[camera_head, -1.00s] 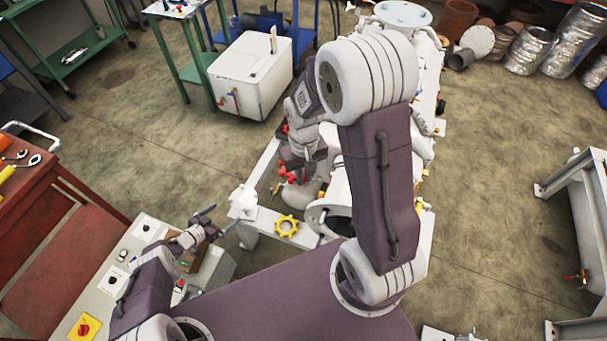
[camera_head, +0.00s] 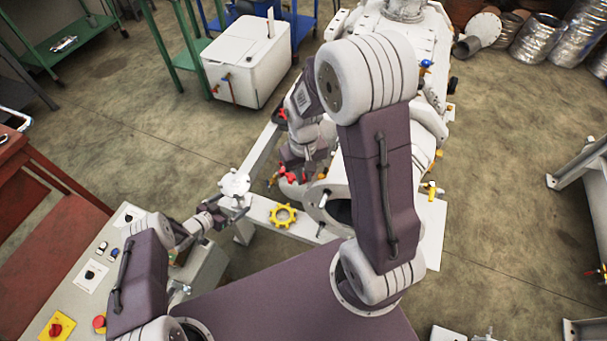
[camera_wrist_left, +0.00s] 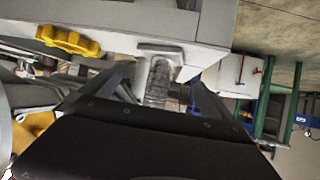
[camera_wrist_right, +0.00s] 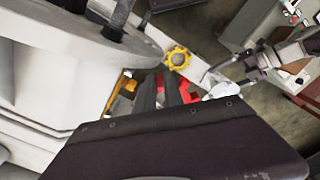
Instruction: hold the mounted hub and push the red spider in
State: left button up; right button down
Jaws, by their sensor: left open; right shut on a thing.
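The white mounted hub (camera_head: 235,184) sits at the left end of the white frame in the head view. My left gripper (camera_head: 226,207) is open, with its fingertips close beside the hub. In the left wrist view, a pale, partly metallic round part (camera_wrist_left: 158,78) lies between the open fingers (camera_wrist_left: 160,72); I cannot tell whether they touch it. The red spider (camera_head: 291,177) is at my right gripper, behind and right of the hub. In the right wrist view, red lobes (camera_wrist_right: 190,92) show around the shut fingers (camera_wrist_right: 168,86). My right arm hides part of this area.
A yellow toothed ring (camera_head: 283,215) lies on the white frame (camera_head: 262,207) between hub and pump. The large white pump body (camera_head: 420,40) stands beside my right arm. A grey control panel (camera_head: 60,312) is at lower left. Open floor lies left of the frame.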

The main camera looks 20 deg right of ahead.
aim_at(239, 199)
pick_arm(q)
jog(key=b+x, duration=0.2)
jog(key=x, duration=0.1)
jog(key=shift+w+d+f+b, duration=0.1)
jog(key=shift+d+f+b, duration=0.05)
jog(key=shift+f+b, duration=0.2)
pick_arm(e)
notch_tip(239, 199, down, 4)
jog(key=shift+f, duration=0.1)
pick_arm(q)
jog(key=shift+w+d, duration=0.15)
jog(key=shift+d, duration=0.05)
jog(key=shift+r, duration=0.1)
jog(key=shift+c, duration=0.3)
jog(key=c, duration=1.9)
jog(key=shift+o, duration=0.2)
pick_arm(e)
jog(key=w+a+f+n, duration=0.1)
jog(key=w+a+f, duration=0.2)
jog(key=w+a, duration=0.4)
jog(key=w+a+f+n, duration=0.1)
jog(key=w+a+f, duration=0.2)
jog(key=w+a, duration=0.4)
jog(key=a, duration=0.3)
jog(key=shift+w+a, duration=0.2)
jog(key=shift+a, duration=0.2)
jog(key=shift+f, duration=0.1)
